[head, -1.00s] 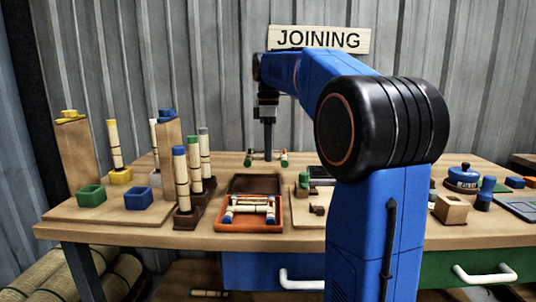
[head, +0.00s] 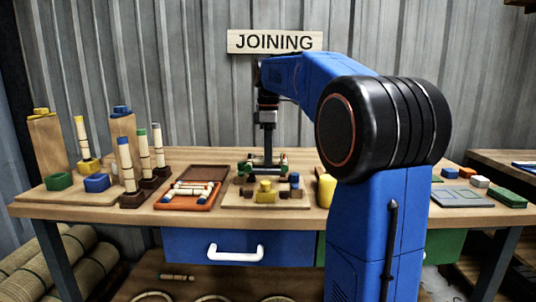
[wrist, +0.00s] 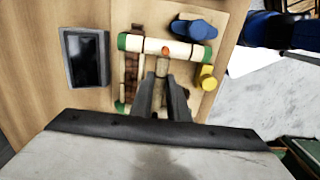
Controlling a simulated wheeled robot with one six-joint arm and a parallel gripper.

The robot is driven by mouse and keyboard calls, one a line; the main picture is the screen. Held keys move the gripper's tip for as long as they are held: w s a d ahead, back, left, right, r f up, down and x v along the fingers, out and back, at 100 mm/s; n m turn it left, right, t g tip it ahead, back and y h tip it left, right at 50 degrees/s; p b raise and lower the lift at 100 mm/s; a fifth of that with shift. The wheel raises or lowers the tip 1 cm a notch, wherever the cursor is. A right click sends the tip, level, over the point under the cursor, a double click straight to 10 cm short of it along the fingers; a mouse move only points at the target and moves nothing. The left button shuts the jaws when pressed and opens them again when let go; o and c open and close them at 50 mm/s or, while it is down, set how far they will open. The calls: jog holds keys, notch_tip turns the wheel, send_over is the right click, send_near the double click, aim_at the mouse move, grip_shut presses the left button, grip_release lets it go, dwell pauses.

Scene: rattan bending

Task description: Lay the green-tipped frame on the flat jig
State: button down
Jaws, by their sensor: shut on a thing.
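The green-tipped frame (wrist: 185,49) has pale rattan rails with green ends and an orange-red mark at the middle of one rail. My gripper (wrist: 162,72) is shut on it at that rail. In the head view my gripper (head: 268,165) points straight down with the frame (head: 284,160) at the back part of the flat jig (head: 236,201). The jig is a tan board with brown blocks, a yellow block (head: 265,190) and a blue peg (head: 294,180). I cannot tell whether the frame touches the board. My fingers hide part of the frame.
An orange tray (head: 166,205) with a blue-tipped frame stands left of the jig. Upright rods in dark stands (head: 132,199) are farther left. A yellow cylinder (head: 326,190) stands right of the jig, beside my arm. A dark-screened device (wrist: 86,57) shows in the wrist view.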

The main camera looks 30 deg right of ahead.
jog(key=shift+f, duration=3.25)
jog(key=shift+f, duration=0.2)
jog(key=c, duration=1.6)
grip_release()
jog(key=shift+r, duration=0.1)
jog(key=shift+r, duration=4.45)
